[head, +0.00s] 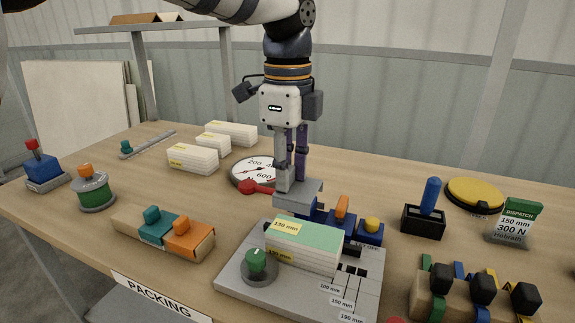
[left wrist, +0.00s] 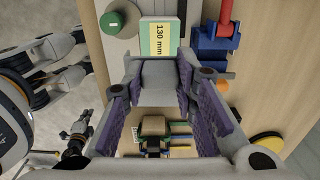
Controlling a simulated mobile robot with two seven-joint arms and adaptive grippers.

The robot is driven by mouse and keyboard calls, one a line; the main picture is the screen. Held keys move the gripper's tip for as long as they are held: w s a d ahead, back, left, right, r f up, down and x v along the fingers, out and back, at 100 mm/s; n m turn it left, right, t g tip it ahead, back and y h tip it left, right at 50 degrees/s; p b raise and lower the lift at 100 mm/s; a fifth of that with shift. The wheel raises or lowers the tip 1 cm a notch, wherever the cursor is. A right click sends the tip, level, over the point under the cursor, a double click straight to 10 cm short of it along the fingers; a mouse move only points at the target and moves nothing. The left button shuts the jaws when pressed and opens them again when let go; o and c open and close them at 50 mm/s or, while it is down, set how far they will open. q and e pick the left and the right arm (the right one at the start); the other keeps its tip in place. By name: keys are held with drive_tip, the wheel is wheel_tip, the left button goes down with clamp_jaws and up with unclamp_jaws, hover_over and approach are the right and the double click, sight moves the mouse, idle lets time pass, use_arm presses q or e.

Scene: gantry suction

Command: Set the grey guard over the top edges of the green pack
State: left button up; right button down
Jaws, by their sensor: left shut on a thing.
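The green pack (head: 308,236), a cream stack with a green top and a yellow 130 mm label, sits on a grey plate (head: 240,289). It also shows in the left wrist view (left wrist: 159,24). My left gripper (head: 291,178) points down behind the pack and is shut on the grey guard (head: 302,194). The guard is above and behind the pack, apart from it. In the left wrist view the guard (left wrist: 157,84) lies between the purple-padded fingers. A dark gripper, seemingly my right one (left wrist: 77,138), shows small at the left there; its jaws are unclear.
A green knob (head: 257,264) stands on the plate before the pack. A blue fixture with an orange lever (head: 342,206) is right behind it. A gauge (head: 250,171) lies left of the gripper. A blue-handled block (head: 426,208) and dark clips (head: 482,289) are at the right.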

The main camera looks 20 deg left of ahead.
use_arm(q)
hover_over(288, 227)
drive_tip(key=shift+f, duration=2.65)
drive_tip(key=shift+f, duration=1.65)
drive_tip(key=o, duration=1)
wheel_tip(288, 227, up, 12)
drive_tip(key=shift+r, duration=0.1)
